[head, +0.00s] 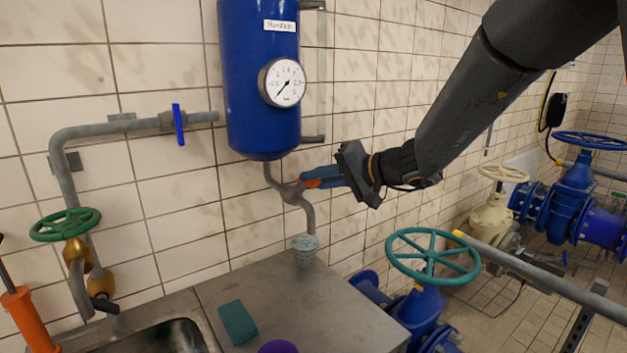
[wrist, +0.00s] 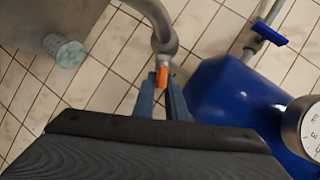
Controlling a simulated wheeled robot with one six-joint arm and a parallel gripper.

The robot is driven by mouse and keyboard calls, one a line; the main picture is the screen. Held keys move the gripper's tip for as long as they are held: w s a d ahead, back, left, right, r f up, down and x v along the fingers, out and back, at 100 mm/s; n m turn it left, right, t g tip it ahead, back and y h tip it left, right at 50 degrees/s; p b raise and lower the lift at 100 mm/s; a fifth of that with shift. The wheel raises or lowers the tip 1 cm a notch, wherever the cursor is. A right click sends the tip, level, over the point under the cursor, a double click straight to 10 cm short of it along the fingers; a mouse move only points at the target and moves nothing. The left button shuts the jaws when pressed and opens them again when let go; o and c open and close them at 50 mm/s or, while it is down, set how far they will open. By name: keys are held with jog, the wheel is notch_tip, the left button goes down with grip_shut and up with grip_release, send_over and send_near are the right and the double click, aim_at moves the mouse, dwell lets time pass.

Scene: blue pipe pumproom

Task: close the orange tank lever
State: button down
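The orange lever (head: 313,183) sits on a small valve in the grey drain pipe under the blue tank (head: 262,100). It sticks out to the right, across the pipe. In the wrist view the orange lever (wrist: 163,76) lies between the blue fingertips of my gripper (wrist: 161,82), one finger on each side. In the head view my gripper (head: 322,178) reaches the lever from the right, and its fingers hide part of it. I cannot tell whether the fingers press on the lever or leave a small gap.
A pressure gauge (head: 282,82) is on the tank. A blue-handled valve (head: 179,124) is on the pipe at the left. A speckled cup (head: 305,250) and green sponge (head: 238,322) stand on the metal counter (head: 290,310). A teal handwheel (head: 433,257) is at the right.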

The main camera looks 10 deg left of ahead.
jog(key=shift+s, duration=0.15)
jog(key=m+h+p, duration=0.1)
jog(key=p, duration=0.1)
jog(key=m+h+p, duration=0.1)
jog(key=h+p, duration=0.1)
jog(key=shift+s+a+r, duration=0.1)
jog(key=shift+a+r, duration=0.1)
jog(key=shift+r, duration=0.05)
jog(key=m+h+p, duration=0.1)
jog(key=h+p, duration=0.1)
jog(key=p, duration=0.2)
jog(key=shift+a+m+g+h+p, duration=0.15)
jog(key=shift+m+g+h+p, duration=0.35)
jog(key=shift+m+h+p, duration=0.35)
jog(key=shift+m+g+h, duration=0.5)
jog(key=shift+m+h, duration=0.05)
jog(key=shift+h, duration=0.6)
jog(key=shift+a+h, duration=0.1)
jog(key=shift+h, duration=0.2)
